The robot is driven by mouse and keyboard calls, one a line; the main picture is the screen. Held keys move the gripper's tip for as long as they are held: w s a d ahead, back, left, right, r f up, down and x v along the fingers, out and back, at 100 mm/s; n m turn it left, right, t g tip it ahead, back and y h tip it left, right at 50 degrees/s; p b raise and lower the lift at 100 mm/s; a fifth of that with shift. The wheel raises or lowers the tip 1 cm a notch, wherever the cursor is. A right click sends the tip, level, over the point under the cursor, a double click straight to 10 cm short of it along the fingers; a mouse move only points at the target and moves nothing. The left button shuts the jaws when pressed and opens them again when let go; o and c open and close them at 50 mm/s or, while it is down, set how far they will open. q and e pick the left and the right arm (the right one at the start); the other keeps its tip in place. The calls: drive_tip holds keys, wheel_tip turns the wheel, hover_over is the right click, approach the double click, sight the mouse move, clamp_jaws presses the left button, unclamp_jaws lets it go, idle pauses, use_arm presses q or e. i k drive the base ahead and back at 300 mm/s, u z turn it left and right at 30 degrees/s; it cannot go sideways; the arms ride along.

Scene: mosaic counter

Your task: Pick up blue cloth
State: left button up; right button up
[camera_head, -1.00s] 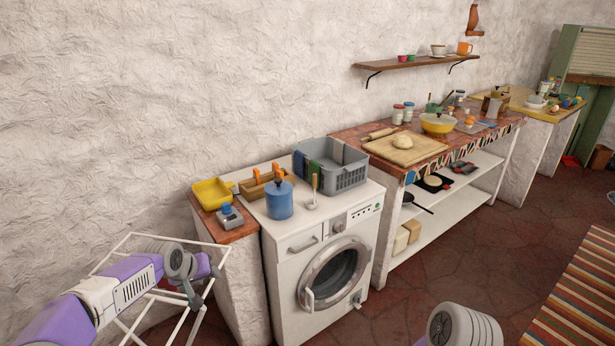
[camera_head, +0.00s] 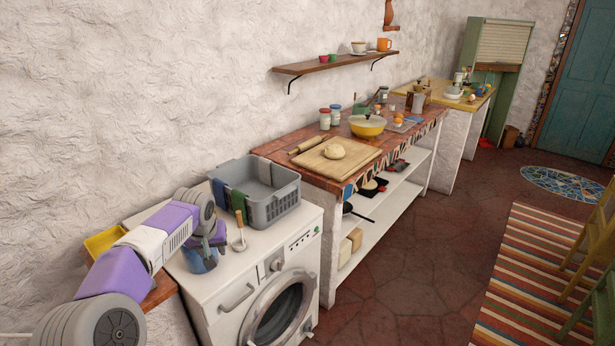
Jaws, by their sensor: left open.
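A dark blue cloth (camera_head: 219,193) hangs over the left end of a grey laundry basket (camera_head: 275,207) on top of the washing machine. A green cloth (camera_head: 239,204) hangs beside it on the same rim. My left gripper (camera_head: 213,243) is in front of and below the cloths, apart from them. It is open and empty, close to a blue canister (camera_head: 200,264) that it partly covers. My right gripper is out of view.
The washing machine (camera_head: 236,297) has a white-headed tool (camera_head: 239,243) on top. A yellow tray (camera_head: 104,243) is partly hidden behind my left arm.

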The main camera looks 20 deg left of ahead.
sight(218, 186)
drive_tip(key=z, duration=0.4)
drive_tip(key=i, duration=1.8)
drive_tip(key=u, duration=1.05)
drive_tip(key=i, duration=0.75)
drive_tip(key=u, duration=0.65)
